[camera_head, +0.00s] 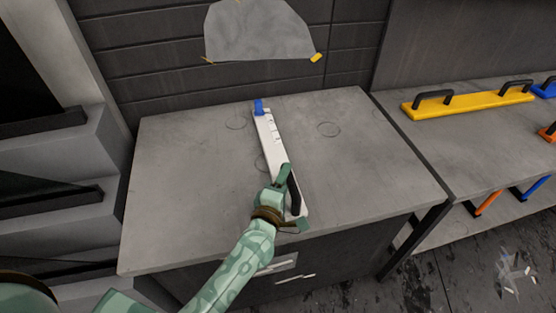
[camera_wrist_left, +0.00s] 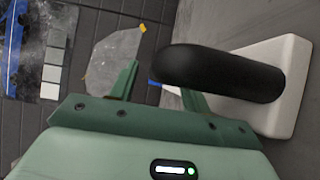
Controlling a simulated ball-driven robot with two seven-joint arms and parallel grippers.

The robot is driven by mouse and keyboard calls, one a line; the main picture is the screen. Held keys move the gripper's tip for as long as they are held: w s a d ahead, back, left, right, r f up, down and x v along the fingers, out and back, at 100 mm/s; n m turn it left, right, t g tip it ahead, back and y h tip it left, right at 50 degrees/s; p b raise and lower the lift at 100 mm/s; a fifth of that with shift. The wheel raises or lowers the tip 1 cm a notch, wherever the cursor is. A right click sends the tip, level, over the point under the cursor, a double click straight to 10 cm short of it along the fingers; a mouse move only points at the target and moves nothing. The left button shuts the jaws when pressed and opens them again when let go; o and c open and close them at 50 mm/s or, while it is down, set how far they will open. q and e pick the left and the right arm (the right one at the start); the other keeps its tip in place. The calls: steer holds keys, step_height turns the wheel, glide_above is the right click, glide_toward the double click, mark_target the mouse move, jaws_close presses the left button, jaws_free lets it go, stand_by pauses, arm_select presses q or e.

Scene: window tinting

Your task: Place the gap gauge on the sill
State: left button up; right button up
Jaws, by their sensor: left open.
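A long white bar lies on the grey worktop (camera_head: 190,190) in the head view, pointing away from me; I take it for the gap gauge (camera_head: 268,140). It has a blue piece (camera_head: 259,107) at its far end and a black handle (camera_head: 294,196) at its near end. My left gripper (camera_head: 291,198) is open at the handle. In the left wrist view the black handle (camera_wrist_left: 225,75) crosses in front of the fingers, and the white end (camera_wrist_left: 285,75) shows at the right. Contact cannot be told. I cannot make out a distinct sill. My right gripper is not in view.
A yellow bar with black handles (camera_head: 470,101) lies on the side bench (camera_head: 440,150) at the right, near blue and orange pieces. A grey sheet with yellow corners (camera_head: 258,32) hangs on the dark wall. The worktop is clear on both sides of the white bar.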

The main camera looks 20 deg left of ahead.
arm_select(q)
steer(key=shift+c, duration=0.3)
jaws_close()
stand_by(1.1)
steer(key=shift+w+r, duration=0.1)
steer(key=shift+r, duration=0.05)
